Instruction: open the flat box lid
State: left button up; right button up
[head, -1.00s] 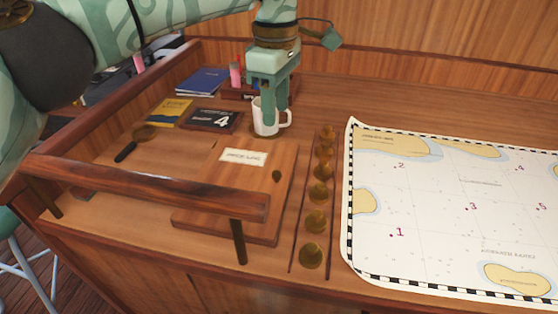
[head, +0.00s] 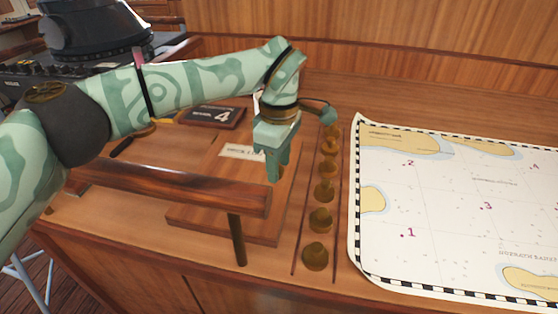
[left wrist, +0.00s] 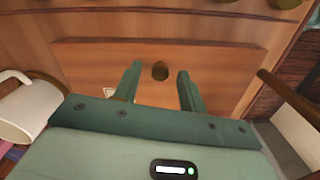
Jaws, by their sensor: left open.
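The flat wooden box lid (head: 222,170) lies closed on the counter with a paper label (head: 240,151) on it, partly behind a wooden rail. My left gripper (head: 272,179) is open and empty, pointing down over the lid's right part. In the left wrist view, the lid's small dark knob (left wrist: 160,70) shows just beyond and roughly midway between the open fingers (left wrist: 158,85), and I cannot tell its height gap. In the head view the gripper hides the knob. My right gripper is not in view.
A wooden rail (head: 170,187) on posts stands in front of the lid. A row of brass knobs (head: 320,219) runs to its right, beside a chart (head: 450,210). A white mug (left wrist: 25,105) shows in the left wrist view. A dark plaque (head: 215,116) lies behind.

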aim_at(258, 174)
pick_arm(q)
grip_shut()
jog(key=shift+a+r+h+p, duration=0.15)
jog(key=shift+r+h+p, duration=0.15)
jog(key=shift+r+p, duration=0.3)
jog(key=w+a+r+g+h+p, duration=0.1)
jog(key=a+r+h+p, duration=0.2)
jog(key=r, duration=0.6)
jog(key=shift+w+a+h+p, duration=0.15)
jog(key=shift+a+h+p, duration=0.15)
jog(key=shift+a+h, duration=1.2)
jog(key=shift+d, duration=0.2)
